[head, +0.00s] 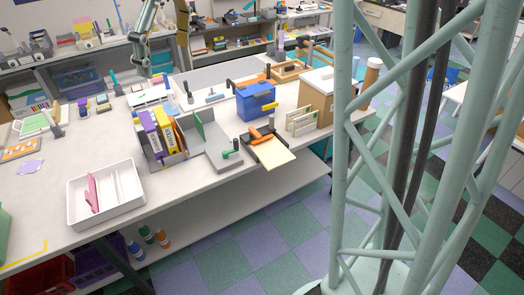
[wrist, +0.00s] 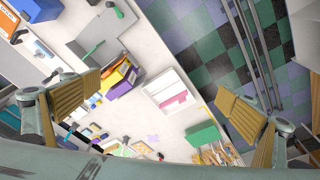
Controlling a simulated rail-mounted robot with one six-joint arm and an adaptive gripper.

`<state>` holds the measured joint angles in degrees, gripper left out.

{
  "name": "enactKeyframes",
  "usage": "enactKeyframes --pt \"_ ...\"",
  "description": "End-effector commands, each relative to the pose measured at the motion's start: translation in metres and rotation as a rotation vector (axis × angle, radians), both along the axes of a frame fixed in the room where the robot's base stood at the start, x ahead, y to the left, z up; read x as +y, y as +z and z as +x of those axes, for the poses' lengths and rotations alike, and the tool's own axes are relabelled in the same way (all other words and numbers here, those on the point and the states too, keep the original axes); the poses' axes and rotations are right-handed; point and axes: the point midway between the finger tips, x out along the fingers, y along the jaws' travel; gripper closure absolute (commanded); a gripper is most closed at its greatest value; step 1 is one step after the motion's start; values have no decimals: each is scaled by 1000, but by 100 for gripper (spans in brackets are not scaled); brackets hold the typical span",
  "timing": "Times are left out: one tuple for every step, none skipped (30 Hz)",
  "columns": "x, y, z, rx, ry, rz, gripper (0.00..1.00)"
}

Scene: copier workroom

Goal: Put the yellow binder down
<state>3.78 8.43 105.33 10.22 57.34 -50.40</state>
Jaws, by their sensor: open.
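The yellow binder (head: 151,134) stands upright in a grey holder (head: 174,158) on the worktable, beside a purple binder (head: 140,139) and an orange one (head: 181,136). Another yellow spine shows close beside it; I cannot tell whether it is a separate binder. In the wrist view the yellow binder (wrist: 116,75) shows small and from above, among the other binders. My gripper (wrist: 160,105) is open, with its two tan-padded fingers wide apart and nothing between them. It is high above the table, well apart from the binders.
A white tray (head: 123,208) with a pink item stands at the table's front left. Bare table shows between tray and binders.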

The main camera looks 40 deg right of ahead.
Motion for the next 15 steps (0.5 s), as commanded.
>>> enactKeyframes --pt "1 5 -12 -3 -17 0 0" --pt "1 7 -18 -4 -27 -1 0" --pt "1 9 -26 -5 -42 -2 0" --pt "2 11 -32 -6 -52 -3 0" --pt "2 13 -38 -6 -64 -3 0" --pt "2 15 -47 -8 -76 -3 0" --pt "2 16 -53 -8 -89 -3 0" --pt "2 18 -59 -10 -98 -4 0" --pt "2 20 -67 -11 -114 -4 0" --pt "3 21 -73 -13 -124 -3 0" --pt "3 23 -80 -15 -135 -4 0" --pt "3 25 -88 -18 -150 -4 0" --pt "3 26 -94 -19 -160 -4 0" --pt "3 28 -100 -21 -172 -3 0" --pt "3 29 -109 -23 -185 -3 0"
